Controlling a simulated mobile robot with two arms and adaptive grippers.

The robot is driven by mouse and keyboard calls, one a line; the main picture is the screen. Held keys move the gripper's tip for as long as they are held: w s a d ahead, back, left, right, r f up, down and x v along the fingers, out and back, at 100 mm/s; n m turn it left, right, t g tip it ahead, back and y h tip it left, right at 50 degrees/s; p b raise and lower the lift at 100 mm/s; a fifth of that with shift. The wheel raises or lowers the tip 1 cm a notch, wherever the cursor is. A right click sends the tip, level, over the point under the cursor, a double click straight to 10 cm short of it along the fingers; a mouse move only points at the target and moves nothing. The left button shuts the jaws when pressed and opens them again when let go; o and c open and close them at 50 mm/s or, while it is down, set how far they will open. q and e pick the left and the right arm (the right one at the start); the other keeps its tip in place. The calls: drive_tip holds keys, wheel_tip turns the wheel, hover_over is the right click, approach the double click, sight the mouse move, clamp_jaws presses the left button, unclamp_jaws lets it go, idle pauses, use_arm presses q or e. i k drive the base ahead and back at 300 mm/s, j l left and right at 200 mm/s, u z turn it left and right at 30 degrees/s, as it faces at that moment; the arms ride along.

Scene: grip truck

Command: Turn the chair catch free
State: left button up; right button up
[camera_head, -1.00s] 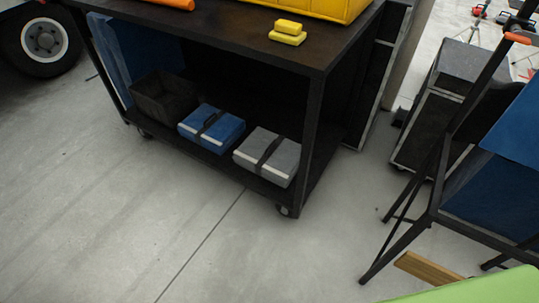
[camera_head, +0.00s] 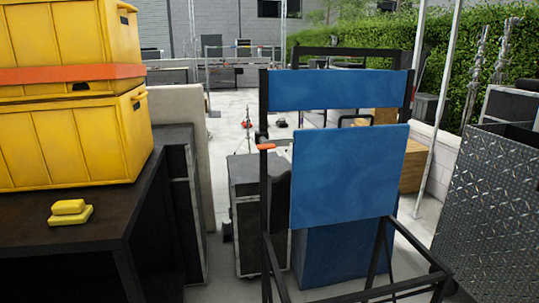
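A tall folding chair with a black frame and a blue backrest (camera_head: 340,89) stands right of centre. A larger blue panel (camera_head: 348,175) hangs below the backrest and looks upright; I cannot tell if it is the seat. A small orange catch (camera_head: 266,146) sticks out sideways at the chair's left post, just below backrest height. Its exact latch position is too small to tell. Neither of my grippers is in view.
A dark cart (camera_head: 80,225) with stacked yellow crates (camera_head: 85,150) and small yellow blocks (camera_head: 70,211) stands at left. A black case (camera_head: 250,210) stands just behind the chair's left side. A diamond-plate metal box (camera_head: 485,215) is at right. Open floor lies farther back.

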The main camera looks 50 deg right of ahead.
sight(265, 144)
drive_tip(key=z, duration=1.6)
